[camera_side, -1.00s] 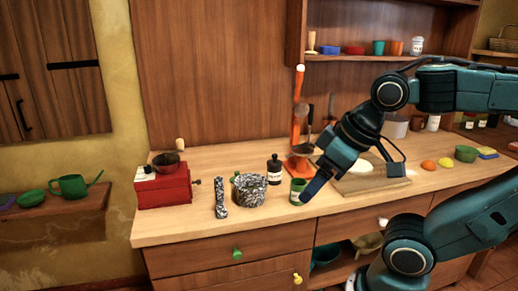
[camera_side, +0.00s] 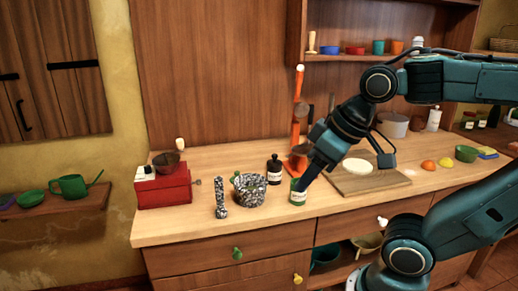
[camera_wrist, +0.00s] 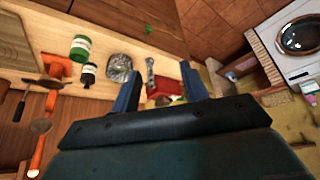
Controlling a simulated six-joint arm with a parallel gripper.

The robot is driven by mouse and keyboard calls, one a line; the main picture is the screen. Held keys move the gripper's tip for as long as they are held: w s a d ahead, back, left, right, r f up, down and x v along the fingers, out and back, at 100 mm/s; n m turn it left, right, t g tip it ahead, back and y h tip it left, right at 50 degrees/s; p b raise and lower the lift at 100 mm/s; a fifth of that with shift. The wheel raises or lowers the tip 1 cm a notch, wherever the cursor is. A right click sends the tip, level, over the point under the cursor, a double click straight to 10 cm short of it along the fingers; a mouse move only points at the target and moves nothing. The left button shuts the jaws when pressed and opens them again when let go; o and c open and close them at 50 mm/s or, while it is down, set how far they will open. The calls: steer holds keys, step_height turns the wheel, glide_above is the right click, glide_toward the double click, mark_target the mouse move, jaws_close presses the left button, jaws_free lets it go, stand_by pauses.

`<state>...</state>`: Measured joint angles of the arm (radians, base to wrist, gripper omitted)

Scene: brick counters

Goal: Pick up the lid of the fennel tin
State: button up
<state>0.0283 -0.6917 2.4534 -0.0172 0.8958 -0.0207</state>
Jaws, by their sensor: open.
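The fennel tin is probably the small green tin with a white label (camera_side: 298,198), upright on the counter; its print is too small to read. The tin also shows in the wrist view (camera_wrist: 79,50), left of my fingers. I cannot make out its lid, as my gripper overlaps its top in the side view. My gripper (camera_side: 303,182) is tilted down at the tin's top; I cannot tell whether they touch. In the wrist view my gripper (camera_wrist: 158,88) has its two fingers spread, with nothing held between them.
A dark bottle (camera_side: 274,171), a speckled mortar (camera_side: 250,193) and a speckled pestle (camera_side: 220,200) stand left of the tin. A red grinder (camera_side: 165,190) is further left. A board with dough (camera_side: 376,185) lies right. An orange-posted stand (camera_side: 298,120) is behind.

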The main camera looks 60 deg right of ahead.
steer(key=w+d+r, duration=0.1)
steer(key=w+d, duration=0.1)
steer(key=w, duration=0.3)
steer(key=w+d+r, duration=0.2)
steer(key=w, duration=0.4)
steer(key=n+g, duration=0.1)
steer(key=n, duration=0.1)
glide_above(238, 172)
steer(key=s, duration=0.2)
steer(key=shift+y, duration=0.3)
steer(key=shift+d+f, duration=0.1)
steer(key=shift+f, duration=10.2)
steer(key=shift+f, duration=0.1)
steer(key=shift+x, duration=2.45)
steer(key=shift+s+f, duration=0.1)
steer(key=shift+s, duration=0.05)
steer(key=shift+c, duration=0.3)
